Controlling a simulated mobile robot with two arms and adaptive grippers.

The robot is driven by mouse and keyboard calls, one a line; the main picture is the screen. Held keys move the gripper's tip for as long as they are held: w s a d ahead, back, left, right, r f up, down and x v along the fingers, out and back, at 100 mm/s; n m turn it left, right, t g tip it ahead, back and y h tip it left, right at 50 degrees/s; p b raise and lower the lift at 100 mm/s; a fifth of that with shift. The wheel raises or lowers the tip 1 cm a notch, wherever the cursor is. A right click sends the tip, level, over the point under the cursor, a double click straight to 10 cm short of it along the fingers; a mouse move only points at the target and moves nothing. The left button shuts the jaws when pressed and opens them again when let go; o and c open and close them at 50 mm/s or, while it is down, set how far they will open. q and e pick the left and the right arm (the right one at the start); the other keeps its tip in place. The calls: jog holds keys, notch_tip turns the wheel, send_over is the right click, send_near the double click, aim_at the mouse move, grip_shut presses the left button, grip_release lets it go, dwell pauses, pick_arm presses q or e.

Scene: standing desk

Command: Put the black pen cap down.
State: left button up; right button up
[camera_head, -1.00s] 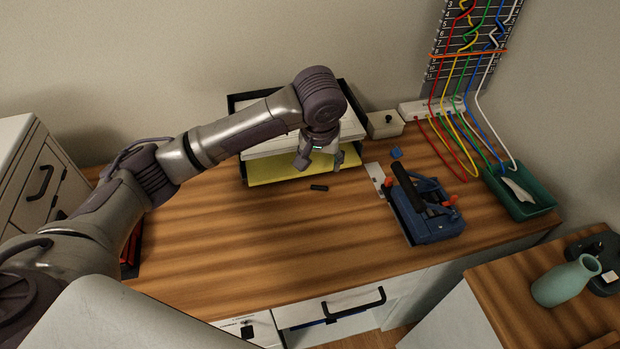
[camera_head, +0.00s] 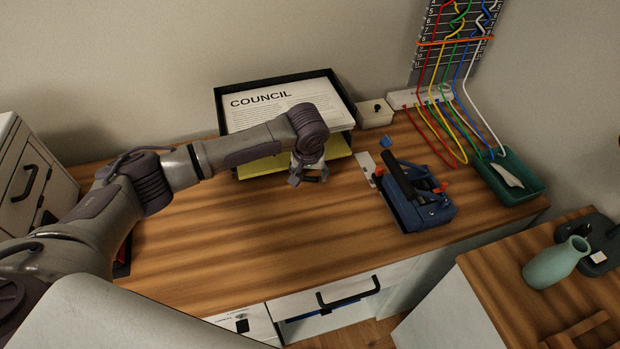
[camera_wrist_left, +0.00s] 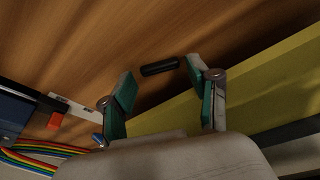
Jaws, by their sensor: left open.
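The black pen cap (camera_wrist_left: 160,67) lies on the wooden desk in the left wrist view, just beyond and between my fingertips and close to the yellow sheet's edge. My left gripper (camera_wrist_left: 160,78) is open, with green pads on both fingers. In the head view my left gripper (camera_head: 309,176) points down low over the desk in front of the paper tray and hides the cap. I cannot tell whether a finger touches the cap. My right gripper is not in view.
A black-edged paper tray (camera_head: 222,106) with a "COUNCIL" sheet (camera_head: 285,100) stands behind my gripper.

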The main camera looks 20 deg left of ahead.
pick_arm(q)
jog(key=shift+w+f, duration=0.1)
jog(key=shift+f, duration=0.35)
jog(key=c, duration=0.5)
